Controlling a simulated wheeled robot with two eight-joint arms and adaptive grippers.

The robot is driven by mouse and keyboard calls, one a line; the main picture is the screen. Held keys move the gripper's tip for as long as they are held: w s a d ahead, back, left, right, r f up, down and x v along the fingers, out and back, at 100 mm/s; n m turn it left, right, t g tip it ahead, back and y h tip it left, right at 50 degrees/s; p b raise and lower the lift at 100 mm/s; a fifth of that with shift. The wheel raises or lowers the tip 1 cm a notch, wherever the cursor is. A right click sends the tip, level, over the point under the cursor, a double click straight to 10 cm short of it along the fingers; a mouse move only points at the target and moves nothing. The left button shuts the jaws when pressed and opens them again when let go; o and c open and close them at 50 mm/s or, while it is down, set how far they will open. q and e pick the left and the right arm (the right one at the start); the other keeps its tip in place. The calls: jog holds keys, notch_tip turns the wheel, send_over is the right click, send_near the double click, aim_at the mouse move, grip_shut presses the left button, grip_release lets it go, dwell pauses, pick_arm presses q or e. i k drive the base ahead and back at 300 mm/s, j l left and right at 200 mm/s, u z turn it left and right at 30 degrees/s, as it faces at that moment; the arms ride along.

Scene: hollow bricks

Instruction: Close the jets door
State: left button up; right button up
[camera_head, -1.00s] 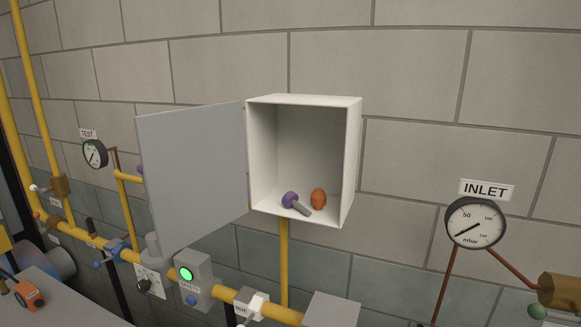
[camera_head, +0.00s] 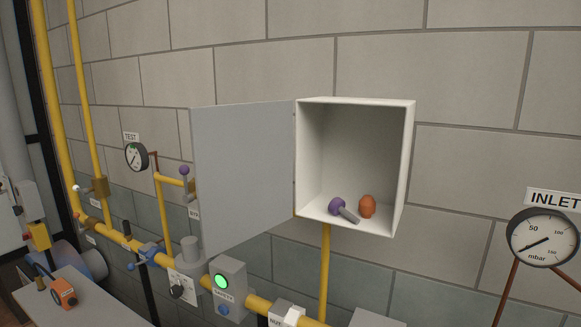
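The jets door (camera_head: 243,180) is a flat grey panel hinged on the left edge of a white wall box (camera_head: 404,170). It stands wide open, swung out to the left. Inside the box, on its floor, lie a purple-headed piece with a grey stem (camera_head: 338,207) and an orange piece (camera_head: 367,206). Neither of my grippers is in view.
Below the door runs a yellow pipe (camera_head: 258,303) with a grey box bearing a lit green button (camera_head: 222,281). A TEST gauge (camera_head: 136,157) is at left, an INLET gauge (camera_head: 542,238) at right. A grey bench top (camera_head: 95,300) is at lower left.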

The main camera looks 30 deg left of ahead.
aim_at(242, 153)
jog(key=j+z, duration=0.3)
jog(key=j, duration=0.15)
jog(key=k+j+z, duration=0.1)
jog(key=j+z, duration=0.25)
jog(key=k+j+z, duration=0.15)
jog(key=j+z, duration=0.15)
jog(key=j, duration=0.25)
jog(key=k+j, duration=0.1)
jog(key=j, duration=0.25)
jog(key=k+j, duration=0.15)
jog(key=j, duration=0.2)
jog(key=k+j, duration=0.1)
jog(key=j, duration=0.25)
jog(key=k+j+z, duration=0.1)
jog(key=j, duration=0.3)
